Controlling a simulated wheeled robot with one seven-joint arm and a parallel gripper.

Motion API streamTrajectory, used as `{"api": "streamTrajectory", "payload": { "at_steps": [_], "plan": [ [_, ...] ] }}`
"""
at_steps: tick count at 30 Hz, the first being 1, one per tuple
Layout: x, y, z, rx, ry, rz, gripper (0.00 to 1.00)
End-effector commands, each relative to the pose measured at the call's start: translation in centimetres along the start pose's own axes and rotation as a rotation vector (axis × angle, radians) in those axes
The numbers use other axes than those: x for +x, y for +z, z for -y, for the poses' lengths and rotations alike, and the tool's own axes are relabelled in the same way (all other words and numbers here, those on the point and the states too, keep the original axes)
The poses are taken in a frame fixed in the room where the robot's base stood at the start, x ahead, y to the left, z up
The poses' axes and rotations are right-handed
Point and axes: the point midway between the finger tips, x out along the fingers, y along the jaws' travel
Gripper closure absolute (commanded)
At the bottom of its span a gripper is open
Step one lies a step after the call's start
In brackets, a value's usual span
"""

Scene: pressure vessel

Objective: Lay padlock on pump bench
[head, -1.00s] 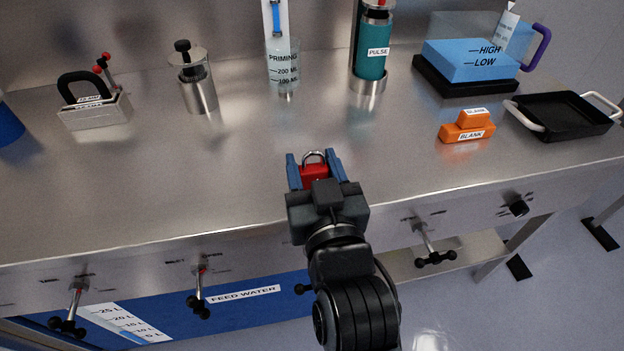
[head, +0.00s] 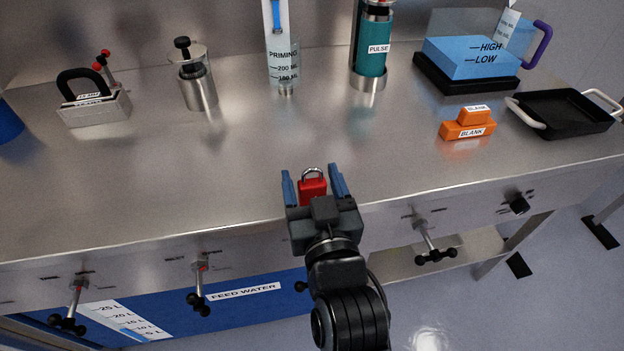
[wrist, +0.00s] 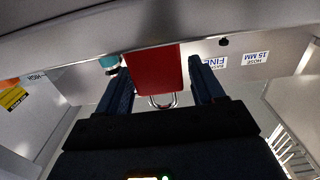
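The red padlock (head: 312,190) with its silver shackle is at the front edge of the steel pump bench (head: 230,170), on or just over the top. I cannot tell whether it stands or lies. My gripper (head: 313,184) is open around it, a blue finger on each side with gaps visible between fingers and padlock. In the wrist view the padlock (wrist: 153,72) sits between the dark blue fingers (wrist: 162,82), the gap at the right finger being plain. The padlock's lower part is hidden by the gripper in the head view.
Orange blank blocks (head: 467,124) and a black tray (head: 562,117) stand at right. A metal cup (head: 198,92), a priming cylinder (head: 284,65) and a teal pulse cylinder (head: 371,50) stand at the back. Valve handles (head: 432,250) stick out of the front panel. The bench middle is clear.

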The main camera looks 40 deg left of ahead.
Motion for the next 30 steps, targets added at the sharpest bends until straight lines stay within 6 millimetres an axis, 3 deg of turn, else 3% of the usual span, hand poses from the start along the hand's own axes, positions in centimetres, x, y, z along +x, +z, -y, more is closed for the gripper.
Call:
{"api": "streamTrajectory", "payload": {
  "at_steps": [13, 24, 30],
  "plan": [
    [0.0, 0.0, 0.1, 0.000, -0.001, 0.000, 0.24],
    [-6.0, -0.1, -0.1, 0.000, 0.001, 0.001, 0.24],
    [-7.6, -0.2, 0.0, 0.000, 0.000, 0.000, 0.24]
  ]
}}
